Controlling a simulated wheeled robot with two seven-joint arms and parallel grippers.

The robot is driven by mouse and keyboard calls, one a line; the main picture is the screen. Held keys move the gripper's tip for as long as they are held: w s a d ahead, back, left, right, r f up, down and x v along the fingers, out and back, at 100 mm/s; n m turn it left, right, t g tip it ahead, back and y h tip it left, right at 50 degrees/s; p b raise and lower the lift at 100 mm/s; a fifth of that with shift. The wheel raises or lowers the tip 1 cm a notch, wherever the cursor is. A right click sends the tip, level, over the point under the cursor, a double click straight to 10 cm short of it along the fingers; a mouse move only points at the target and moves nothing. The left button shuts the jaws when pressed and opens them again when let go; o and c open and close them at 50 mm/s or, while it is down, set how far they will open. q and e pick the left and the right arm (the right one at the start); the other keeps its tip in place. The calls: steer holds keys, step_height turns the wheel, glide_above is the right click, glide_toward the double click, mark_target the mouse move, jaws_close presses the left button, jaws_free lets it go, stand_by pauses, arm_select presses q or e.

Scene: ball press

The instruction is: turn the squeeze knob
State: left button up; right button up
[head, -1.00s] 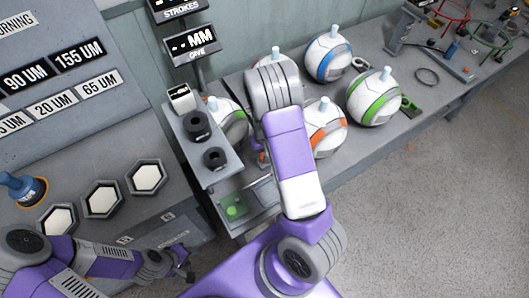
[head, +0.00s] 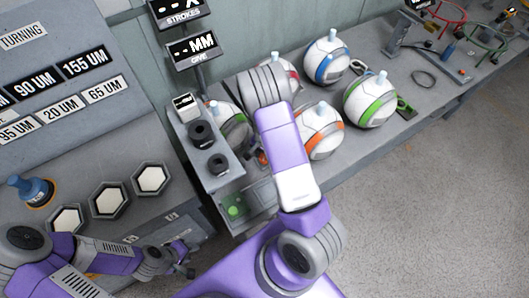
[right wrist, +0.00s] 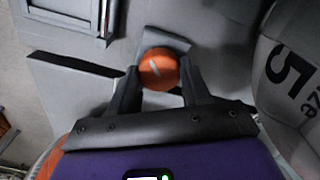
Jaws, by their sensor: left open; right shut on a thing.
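An orange round knob with a pale line across it (right wrist: 160,68) sits between the fingers of my right gripper (right wrist: 158,74) in the right wrist view. The gripper is shut on it. My left gripper (head: 188,260) is open and empty at the lower left, in front of the left bench.
Several balls, including a blue-striped one (head: 326,57) and a green-striped one (head: 369,101), stand on the bench behind my right arm. Two display signs (head: 193,48) rise at the back. Hexagonal pads (head: 150,178) and a blue-handled stamp (head: 31,188) lie at left.

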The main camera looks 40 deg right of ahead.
steer(key=shift+m+p, duration=0.8)
steer(key=shift+m, duration=1.5)
steer(key=o, duration=1.1)
steer(key=shift+c, duration=0.2)
step_height(320, 180, up, 8)
steer(key=shift+f+p, duration=0.15)
steer(key=shift+p, duration=0.95)
steer(key=shift+s+f, duration=0.1)
